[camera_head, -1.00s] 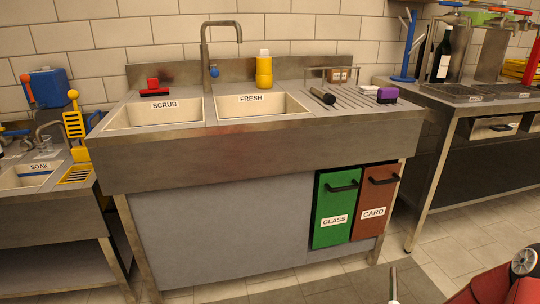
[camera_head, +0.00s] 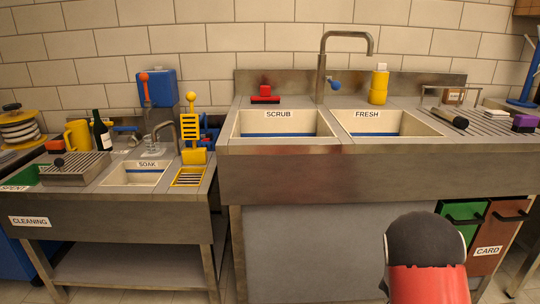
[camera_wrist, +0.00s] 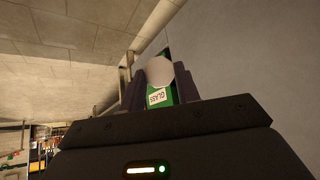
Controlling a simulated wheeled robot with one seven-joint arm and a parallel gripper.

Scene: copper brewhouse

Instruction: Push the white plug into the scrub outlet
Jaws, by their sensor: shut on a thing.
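In the wrist view, my gripper (camera_wrist: 160,82) is shut on the white plug (camera_wrist: 159,70), which shows as a pale round disc between the two dark fingers. Blue shows low inside the bowl. Its outlet is hidden behind the front rim. My red and black arm stands in front of the sink at the lower right. My gripper and the plug do not show in the head view.
The tap (camera_head: 321,72) rises between the scrub basin and the fresh basin (camera_head: 430,124). A red brush (camera_head: 265,97) and a yellow bottle (camera_head: 378,87) stand behind the bowls. The green glass bin (camera_wrist: 182,92) is beyond my fingers. A lower soak sink (camera_head: 137,178) stands left.

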